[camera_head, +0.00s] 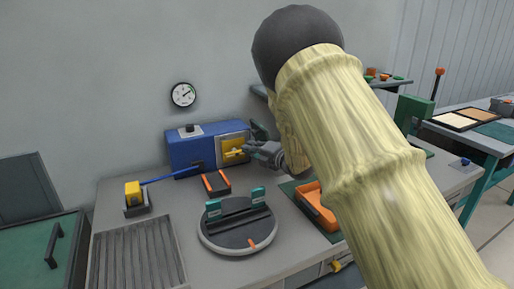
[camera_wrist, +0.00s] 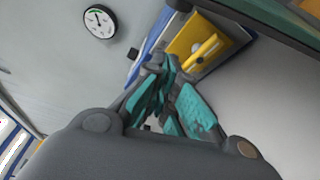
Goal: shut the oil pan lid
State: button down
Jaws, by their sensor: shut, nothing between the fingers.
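No part is clearly marked as the oil pan lid, so I cannot tell which it is. A green flat panel with a black bar handle (camera_head: 40,250) is at the lower left, cut off by the picture edge. A blue box (camera_head: 188,143) at the back of the bench has a yellow panel with a bar handle (camera_head: 233,147) on its front. My gripper (camera_head: 253,147) is just right of that yellow panel, shut and empty. In the wrist view its teal-padded fingers (camera_wrist: 167,68) converge below the yellow panel (camera_wrist: 200,45); I cannot tell whether they touch it.
A round turntable with two green uprights (camera_head: 237,222), a grey ribbed tray (camera_head: 135,255) and an orange tray (camera_head: 317,205) occupy the bench. A yellow block (camera_head: 133,192) stands left. A wall gauge (camera_head: 184,94) hangs above. A second bench is right. My arm covers the right middle.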

jog(key=shift+w+r+p, duration=0.2)
jog(key=shift+w+p, duration=0.45)
jog(key=shift+w, duration=0.7)
jog(key=shift+w+r+p, duration=0.15)
jog(key=shift+w+p, duration=0.5)
jog(key=shift+w, duration=0.65)
jog(key=shift+d, duration=0.15)
